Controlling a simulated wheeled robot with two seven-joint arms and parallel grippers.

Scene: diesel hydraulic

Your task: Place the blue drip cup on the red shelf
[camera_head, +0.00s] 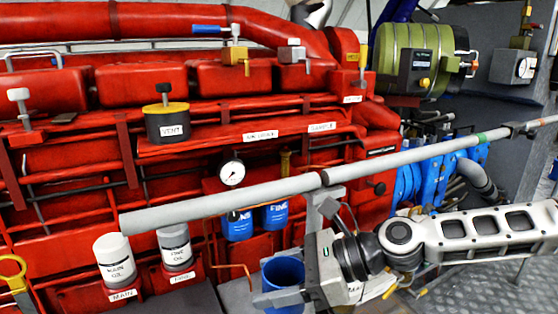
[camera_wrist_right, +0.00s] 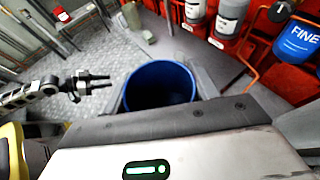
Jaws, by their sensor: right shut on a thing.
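The blue drip cup (camera_head: 283,276) is at the bottom middle of the head view, its open mouth facing up. In the right wrist view the cup (camera_wrist_right: 160,85) shows its dark blue inside, just beyond my gripper body. My right gripper (camera_head: 290,297) is shut on the cup; the wrist housing hides much of the hold. The red shelf (camera_head: 225,141) is a ledge along the engine, above and left of the cup, with labels on its front. A dark pot with a yellow rim (camera_head: 167,122) stands on its left part. My left gripper (camera_wrist_right: 92,85) shows in the wrist view, fingers apart and empty.
A thick grey pipe (camera_head: 230,203) crosses diagonally between the cup and the shelf. Blue filters (camera_head: 275,215), a gauge (camera_head: 232,173) and two labelled canisters (camera_head: 115,260) sit below the shelf. The shelf's middle and right look clear. A green cylinder (camera_head: 410,55) is at the upper right.

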